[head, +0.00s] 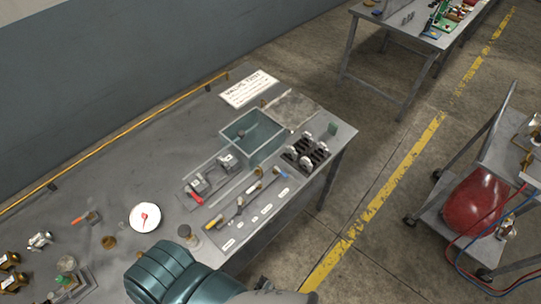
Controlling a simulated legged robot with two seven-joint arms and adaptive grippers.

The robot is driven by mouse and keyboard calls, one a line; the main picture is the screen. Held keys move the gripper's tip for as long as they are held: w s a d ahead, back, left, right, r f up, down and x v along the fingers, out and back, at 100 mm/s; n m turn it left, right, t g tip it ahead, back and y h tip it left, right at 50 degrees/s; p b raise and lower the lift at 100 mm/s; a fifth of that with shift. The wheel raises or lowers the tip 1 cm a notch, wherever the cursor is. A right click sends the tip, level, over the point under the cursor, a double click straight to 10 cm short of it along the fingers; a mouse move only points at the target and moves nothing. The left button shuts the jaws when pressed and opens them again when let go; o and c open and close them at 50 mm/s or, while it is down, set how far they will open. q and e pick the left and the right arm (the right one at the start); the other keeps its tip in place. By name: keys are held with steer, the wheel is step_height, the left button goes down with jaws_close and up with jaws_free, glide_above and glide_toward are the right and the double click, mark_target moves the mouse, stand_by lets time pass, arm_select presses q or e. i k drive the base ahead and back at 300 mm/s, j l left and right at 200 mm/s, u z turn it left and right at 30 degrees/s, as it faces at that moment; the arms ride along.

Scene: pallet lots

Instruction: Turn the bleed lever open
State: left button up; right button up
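A valve test rig lies on the grey workbench (165,180), right of the middle. Its pipe run (240,203) has a yellow handle (212,198) at the near left end and a blue part at the far right end. A clamp-like fixture (212,178) with a red end sits just behind it. Small white labels (255,219) lie along the front, too small to read. I cannot tell which part is the bleed lever or how it is turned. Neither of my grippers shows; a teal part of my own body covers the bench's near edge.
A clear bin (253,152), a rack of dark fittings (306,152) and a "VALVE TEST" card (249,89) are at the bench's far end. A dial gauge (144,217) and loose fittings lie left. A cart with a red tank (475,203) stands right across clear floor.

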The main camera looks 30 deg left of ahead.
mark_target(258, 183)
steer(key=i+j+u, duration=0.1)
steer(key=i+u, duration=0.15)
steer(key=u, duration=0.25)
steer(key=i+u, duration=0.3)
steer(key=u, duration=0.2)
steer(key=k+u, duration=0.2)
steer(key=u, duration=0.3)
